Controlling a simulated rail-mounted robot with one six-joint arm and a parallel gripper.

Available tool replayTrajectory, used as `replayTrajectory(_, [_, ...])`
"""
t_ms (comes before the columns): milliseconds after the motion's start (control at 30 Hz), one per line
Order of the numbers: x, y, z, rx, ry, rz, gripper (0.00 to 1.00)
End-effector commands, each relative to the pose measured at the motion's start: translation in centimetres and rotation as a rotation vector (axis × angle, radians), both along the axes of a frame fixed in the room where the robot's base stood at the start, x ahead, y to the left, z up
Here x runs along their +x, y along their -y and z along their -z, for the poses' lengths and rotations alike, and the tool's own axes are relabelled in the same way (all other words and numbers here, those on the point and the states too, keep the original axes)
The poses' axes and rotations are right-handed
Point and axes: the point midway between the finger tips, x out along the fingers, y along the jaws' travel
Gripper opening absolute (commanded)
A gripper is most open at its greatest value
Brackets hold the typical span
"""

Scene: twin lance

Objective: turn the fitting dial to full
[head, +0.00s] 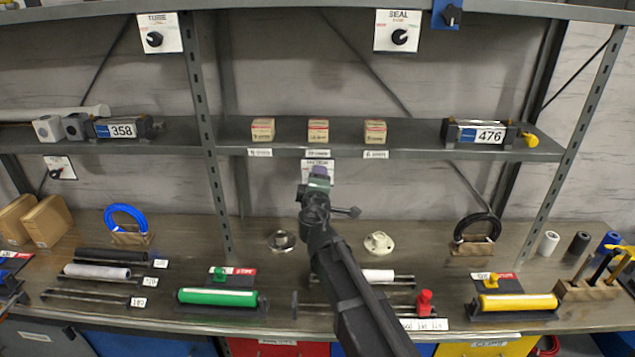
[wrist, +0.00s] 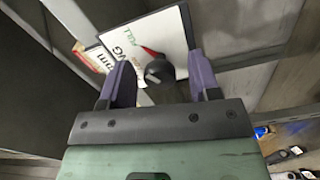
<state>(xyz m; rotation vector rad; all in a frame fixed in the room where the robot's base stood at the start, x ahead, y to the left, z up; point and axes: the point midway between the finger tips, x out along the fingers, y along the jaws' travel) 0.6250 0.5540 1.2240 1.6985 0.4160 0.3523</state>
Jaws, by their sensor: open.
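The fitting dial (wrist: 158,72) is a dark round knob on a white plate (wrist: 140,36) in the wrist view. The plate carries the word FULL, part of another word ending in NG, and a red mark beside the knob. My gripper (wrist: 160,62) is open, with one purple finger on each side of the knob. I cannot tell whether the fingers touch it. In the head view my gripper (head: 319,172) covers most of the dial's plate (head: 318,154), below the middle shelf. The knob is hidden there, and its exact setting is unclear.
Similar dials labelled TUBE (head: 154,39) and SEAL (head: 396,37) hang above. The shelf (head: 410,135) over my gripper bears small boxes (head: 318,131) and a unit marked 476 (head: 480,134).

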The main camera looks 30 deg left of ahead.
Motion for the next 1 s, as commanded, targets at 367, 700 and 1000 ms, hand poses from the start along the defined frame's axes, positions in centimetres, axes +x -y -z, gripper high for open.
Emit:
replayTrajectory(367, [-6.6, 3.6, 0.0, 0.000, 0.000, -0.002, 0.57])
replayTrajectory(700, [-9.5, 5.0, 0.0, 0.000, 0.000, 0.000, 0.57])
replayTrajectory(1000, [-9.4, 5.1, 0.0, -0.005, 0.003, 0.013, 0.57])
